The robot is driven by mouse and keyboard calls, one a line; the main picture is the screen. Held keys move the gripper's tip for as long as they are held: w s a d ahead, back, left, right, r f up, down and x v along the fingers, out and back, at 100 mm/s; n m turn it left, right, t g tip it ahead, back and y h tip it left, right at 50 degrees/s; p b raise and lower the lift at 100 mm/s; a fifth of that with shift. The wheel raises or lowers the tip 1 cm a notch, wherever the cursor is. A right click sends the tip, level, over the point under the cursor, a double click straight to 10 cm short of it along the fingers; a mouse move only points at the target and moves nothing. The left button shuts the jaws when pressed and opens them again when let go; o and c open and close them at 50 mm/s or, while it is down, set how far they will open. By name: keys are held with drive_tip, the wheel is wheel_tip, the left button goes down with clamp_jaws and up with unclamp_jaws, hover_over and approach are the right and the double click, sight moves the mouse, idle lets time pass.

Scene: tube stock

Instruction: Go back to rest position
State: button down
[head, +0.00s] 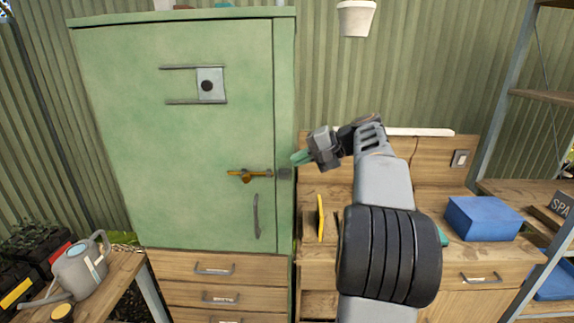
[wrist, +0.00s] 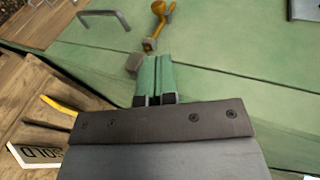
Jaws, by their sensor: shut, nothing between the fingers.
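My gripper (head: 297,159) is raised in front of the right edge of the green cabinet (head: 130,120) in the head view. Its green fingers (wrist: 154,80) are together with nothing between them. The cabinet's brass latch (head: 248,175) lies across the door, pointing toward a grey catch (head: 284,173) at the door's right edge. In the wrist view the brass latch (wrist: 157,22) shows just beyond the fingertips, near a grey block (wrist: 135,62). I cannot tell whether the fingertips touch the block. The cabinet door looks shut.
A wooden workbench (head: 330,176) stands right of the cabinet, with a blue box (head: 483,217) and a yellow-edged object (head: 321,217). A watering can (head: 82,267) stands on the left table. A metal shelf (head: 500,100) is at far right. A white pot (head: 355,18) is above.

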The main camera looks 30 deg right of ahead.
drive_tip(key=shift+s+d+r, duration=0.15)
drive_tip(key=shift+s+d, duration=0.1)
drive_tip(key=shift+s, duration=0.05)
idle(0.5)
wheel_tip(320, 180, down, 12)
drive_tip(key=s+m+g+h, duration=0.2)
drive_tip(key=h, duration=0.2)
drive_tip(key=s+a+f+n+h, duration=0.1)
drive_tip(key=s+a+f+n, duration=0.2)
drive_tip(key=a, duration=0.3)
drive_tip(key=s+a+f+n+g+h, duration=0.1)
drive_tip(key=s+a+f+n+h, duration=0.1)
drive_tip(key=s+a, duration=0.4)
drive_tip(key=s+a+f+n+g+h, duration=0.1)
drive_tip(key=s+a+f+n+h, duration=0.1)
drive_tip(key=s+a+f+n, duration=0.2)
drive_tip(key=s+a+n, duration=0.1)
drive_tip(key=a, duration=0.2)
drive_tip(key=shift+a+f+n, duration=0.15)
drive_tip(key=shift+a+n, duration=0.1)
drive_tip(key=shift+n, duration=0.05)
